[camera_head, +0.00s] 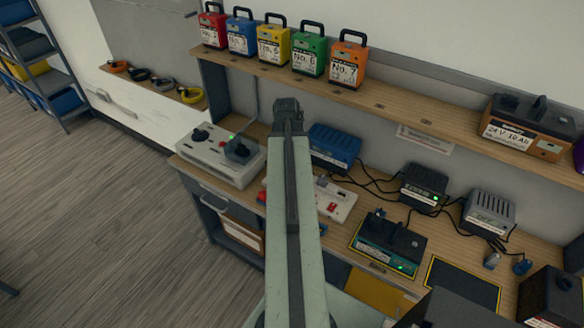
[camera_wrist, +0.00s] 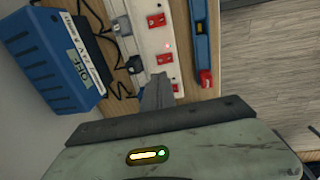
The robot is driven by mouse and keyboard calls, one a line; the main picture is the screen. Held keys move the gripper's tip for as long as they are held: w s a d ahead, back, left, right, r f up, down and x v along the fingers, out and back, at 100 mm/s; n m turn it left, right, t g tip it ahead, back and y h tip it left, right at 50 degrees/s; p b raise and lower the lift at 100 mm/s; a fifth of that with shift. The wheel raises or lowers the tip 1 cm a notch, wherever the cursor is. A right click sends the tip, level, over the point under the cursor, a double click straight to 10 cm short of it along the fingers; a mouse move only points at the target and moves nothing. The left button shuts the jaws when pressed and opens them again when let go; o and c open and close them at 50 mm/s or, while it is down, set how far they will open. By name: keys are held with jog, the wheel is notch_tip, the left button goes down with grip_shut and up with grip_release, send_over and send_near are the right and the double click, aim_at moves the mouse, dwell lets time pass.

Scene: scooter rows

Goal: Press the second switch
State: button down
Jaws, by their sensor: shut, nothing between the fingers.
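A white power strip (camera_head: 340,204) lies on the workbench, partly hidden behind my arm in the head view. In the wrist view the strip (camera_wrist: 143,38) runs downward from the top edge and carries red switches: an upper one (camera_wrist: 156,20), a middle one (camera_wrist: 165,59) with a small reddish light by it, and a lower one partly hidden by my fingers. Dark plugs sit along its left side. My gripper (camera_wrist: 158,82) is shut and empty, its tips just below the middle switch in the picture; contact cannot be told. The gripper (camera_head: 287,104) also shows in the head view.
A blue charger (camera_wrist: 50,58) marked OFF stands left of the strip in the wrist view. A blue bar with a red end (camera_wrist: 201,40) lies to its right. A grey box (camera_head: 218,155) and chargers (camera_head: 390,243) stand on the bench. A shelf (camera_head: 400,98) runs above.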

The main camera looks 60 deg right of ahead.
jog(key=f+b, duration=0.3)
jog(key=f, duration=0.1)
jog(key=d+f+b, duration=0.1)
jog(key=f+b, duration=0.6)
jog(key=shift+d+f, duration=0.2)
jog(key=shift+f, duration=0.1)
jog(key=shift+r, duration=0.1)
jog(key=shift+w, duration=0.1)
